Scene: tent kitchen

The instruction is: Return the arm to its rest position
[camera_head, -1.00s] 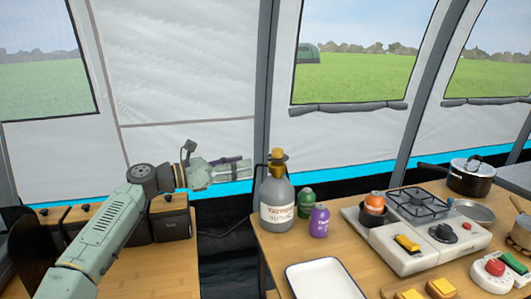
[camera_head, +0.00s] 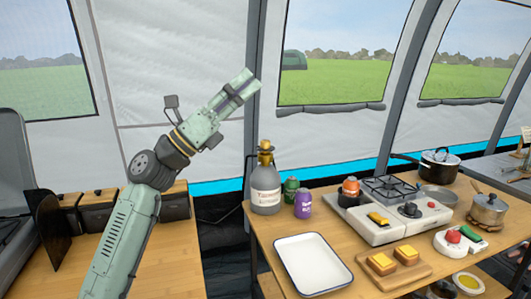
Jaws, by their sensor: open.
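My gripper (camera_head: 245,84) is at the end of my green-grey arm, raised above both tables in front of the tent wall. It points up and to the right. Its fingers look empty, and nothing hangs from them. It is well above and to the left of the large grey bottle (camera_head: 265,185), apart from everything on the tables.
The right table (camera_head: 368,277) holds a white tray (camera_head: 312,262), purple (camera_head: 303,204) and green cans, a camping stove (camera_head: 395,217), pots, and a board with sandwiches (camera_head: 392,270). Dark boxes (camera_head: 97,211) stand on the left table. A gap separates the tables.

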